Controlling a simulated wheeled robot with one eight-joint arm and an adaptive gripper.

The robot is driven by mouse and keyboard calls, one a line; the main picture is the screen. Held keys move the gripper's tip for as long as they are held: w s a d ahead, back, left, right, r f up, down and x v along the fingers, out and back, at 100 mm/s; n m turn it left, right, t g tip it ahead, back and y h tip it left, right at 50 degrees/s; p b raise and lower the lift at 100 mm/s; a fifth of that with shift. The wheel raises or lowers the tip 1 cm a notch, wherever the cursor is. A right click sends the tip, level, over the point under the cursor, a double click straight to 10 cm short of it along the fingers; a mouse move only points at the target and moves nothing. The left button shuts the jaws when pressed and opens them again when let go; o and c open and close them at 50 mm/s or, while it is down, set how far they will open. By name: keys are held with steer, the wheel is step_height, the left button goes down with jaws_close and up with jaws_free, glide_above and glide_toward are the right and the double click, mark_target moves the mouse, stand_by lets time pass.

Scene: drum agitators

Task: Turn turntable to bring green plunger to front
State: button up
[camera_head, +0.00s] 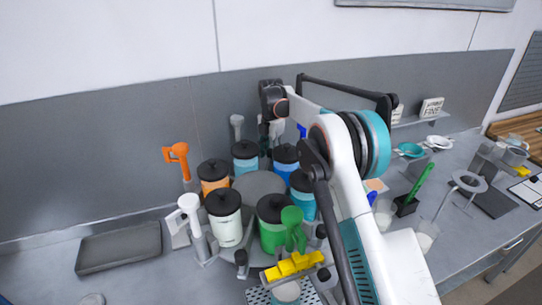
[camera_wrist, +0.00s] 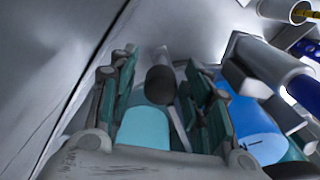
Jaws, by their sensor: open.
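The grey round turntable (camera_head: 258,186) is ringed by dark-lidded drums with handled plungers beside them. The green plunger (camera_head: 292,224) stands at the front, slightly right, beside the green drum (camera_head: 271,236). The pale mint drum (camera_head: 227,230) with a white plunger (camera_head: 189,213) is at front left. My gripper (camera_head: 268,130) is at the back of the turntable, pointing down, partly hidden. In the wrist view my gripper (camera_wrist: 160,70) is open, with a dark-topped post (camera_wrist: 160,84) between the fingers and the light teal drum (camera_wrist: 145,128) below; contact cannot be told.
An orange drum (camera_head: 214,187) and orange plunger (camera_head: 178,153) are at left. A blue drum (camera_wrist: 250,128) is beside my right finger. A yellow part (camera_head: 293,265) sits in front. My arm covers the right side. A dark tray (camera_head: 120,247) lies left; a grey wall is close behind.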

step_height(320, 180, up, 11)
stand_by(0.3)
